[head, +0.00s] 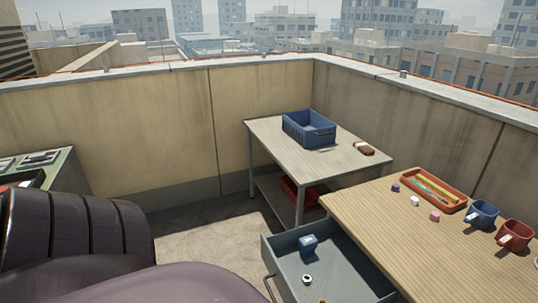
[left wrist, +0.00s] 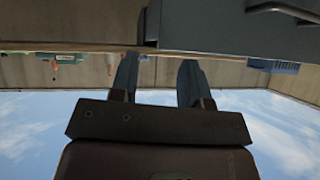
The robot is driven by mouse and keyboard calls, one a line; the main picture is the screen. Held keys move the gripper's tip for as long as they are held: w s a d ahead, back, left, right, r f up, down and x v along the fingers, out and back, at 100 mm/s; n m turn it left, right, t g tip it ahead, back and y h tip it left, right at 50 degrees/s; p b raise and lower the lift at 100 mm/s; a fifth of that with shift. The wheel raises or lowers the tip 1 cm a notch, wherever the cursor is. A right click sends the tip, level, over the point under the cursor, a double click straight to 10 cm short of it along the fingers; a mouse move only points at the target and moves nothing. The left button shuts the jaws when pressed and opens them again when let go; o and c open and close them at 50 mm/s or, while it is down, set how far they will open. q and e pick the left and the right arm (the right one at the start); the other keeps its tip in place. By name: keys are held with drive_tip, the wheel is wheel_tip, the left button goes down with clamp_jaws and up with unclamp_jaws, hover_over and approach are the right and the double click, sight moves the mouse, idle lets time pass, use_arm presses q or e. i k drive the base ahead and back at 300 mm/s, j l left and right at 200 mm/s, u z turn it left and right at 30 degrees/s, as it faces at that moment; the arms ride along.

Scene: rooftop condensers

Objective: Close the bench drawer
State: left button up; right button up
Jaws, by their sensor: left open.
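The bench drawer (head: 345,262) is grey-blue and stands pulled out from under the wooden bench (head: 400,230) at the lower right of the head view. Its bar handle (head: 269,287) is at the drawer's left side there. Inside lie a blue block-like item (head: 308,244), a small dark-and-white ring (head: 307,279) and a yellow piece cut by the frame. In the left wrist view, which looks upside down, my left gripper (left wrist: 158,78) is open and empty. A grey-blue panel (left wrist: 220,25) with a handle (left wrist: 285,11) shows beyond its fingers; I cannot tell whether they touch. My right gripper is not in view.
An orange tray (head: 432,190), a blue mug (head: 482,214), a red mug (head: 514,236) and small blocks stand on the bench. A side table (head: 262,130) behind holds a blue crate (head: 308,129) and a brown-and-white item. Walls close the corner. Floor left of the drawer is clear.

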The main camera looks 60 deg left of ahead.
sight(340, 271)
drive_tip(key=u, duration=1.65)
drive_tip(key=j+z, duration=0.15)
drive_tip(key=k, duration=0.05)
